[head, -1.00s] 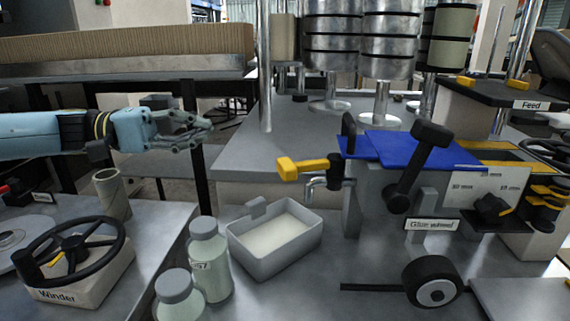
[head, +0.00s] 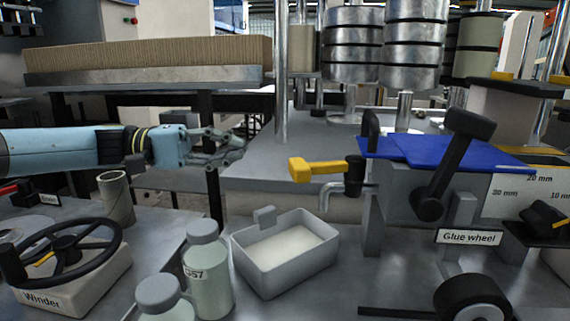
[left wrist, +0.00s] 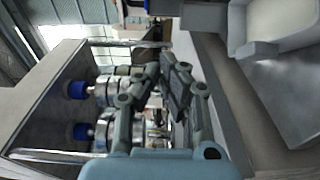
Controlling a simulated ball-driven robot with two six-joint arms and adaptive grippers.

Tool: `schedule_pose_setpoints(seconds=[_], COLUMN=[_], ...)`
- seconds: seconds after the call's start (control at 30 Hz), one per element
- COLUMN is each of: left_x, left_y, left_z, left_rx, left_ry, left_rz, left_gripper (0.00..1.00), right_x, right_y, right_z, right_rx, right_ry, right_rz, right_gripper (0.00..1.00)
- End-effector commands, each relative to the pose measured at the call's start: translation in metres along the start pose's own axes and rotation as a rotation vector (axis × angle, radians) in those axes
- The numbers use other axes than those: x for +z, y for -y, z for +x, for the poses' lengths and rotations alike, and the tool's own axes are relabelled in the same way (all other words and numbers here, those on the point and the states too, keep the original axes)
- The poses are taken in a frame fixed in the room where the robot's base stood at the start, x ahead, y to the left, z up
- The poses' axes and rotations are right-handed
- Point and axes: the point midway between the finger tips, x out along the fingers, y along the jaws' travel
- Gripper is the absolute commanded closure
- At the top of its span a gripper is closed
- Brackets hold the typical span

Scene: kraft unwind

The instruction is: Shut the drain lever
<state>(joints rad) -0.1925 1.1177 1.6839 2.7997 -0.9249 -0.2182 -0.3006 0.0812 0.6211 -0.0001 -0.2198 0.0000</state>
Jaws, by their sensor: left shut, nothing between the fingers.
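The drain lever (head: 314,168) is a yellow handle on a black valve body, above a bent metal spout (head: 334,188). It points left, roughly level, away from the grey machine. My left gripper (head: 241,151) is shut and empty, in the air to the left of the lever and a little higher in the head view, with a clear gap between them. In the left wrist view my left gripper (left wrist: 176,92) shows its fingers close together with nothing between them; the lever is not seen there. My right gripper is not in view.
A grey tray (head: 288,278) of pale liquid stands below the spout; it also shows in the left wrist view (left wrist: 262,48). Capped bottles (head: 208,270) stand left of it. A winder handwheel (head: 98,240) is at lower left. A black lever (head: 452,160) rises beside the blue cover (head: 410,148).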

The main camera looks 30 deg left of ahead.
Motion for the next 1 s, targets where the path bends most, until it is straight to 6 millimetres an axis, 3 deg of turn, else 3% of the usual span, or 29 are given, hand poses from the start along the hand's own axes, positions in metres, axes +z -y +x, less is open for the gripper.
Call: schedule_pose_setpoints(seconds=[0.03,0.17,0.4,0.63,1.0], left_x=[0.001,0.001,0.000,0.032,0.039], left_y=[0.006,0.006,0.001,0.000,0.001], left_z=[0.009,0.037,0.085,0.090,0.091], left_rx=[0.004,0.008,0.010,0.000,0.001], left_ry=[0.003,0.002,0.000,0.002,0.000], left_rz=[0.003,0.004,0.002,-0.001,0.000], left_gripper=[1.00,1.00,1.00,1.00,1.00], right_x=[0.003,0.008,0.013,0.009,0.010], right_y=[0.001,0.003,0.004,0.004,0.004], right_z=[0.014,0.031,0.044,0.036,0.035], right_rx=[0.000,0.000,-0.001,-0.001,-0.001], right_ry=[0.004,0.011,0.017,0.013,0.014], right_rz=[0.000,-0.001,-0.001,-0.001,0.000], right_gripper=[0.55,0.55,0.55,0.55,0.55])
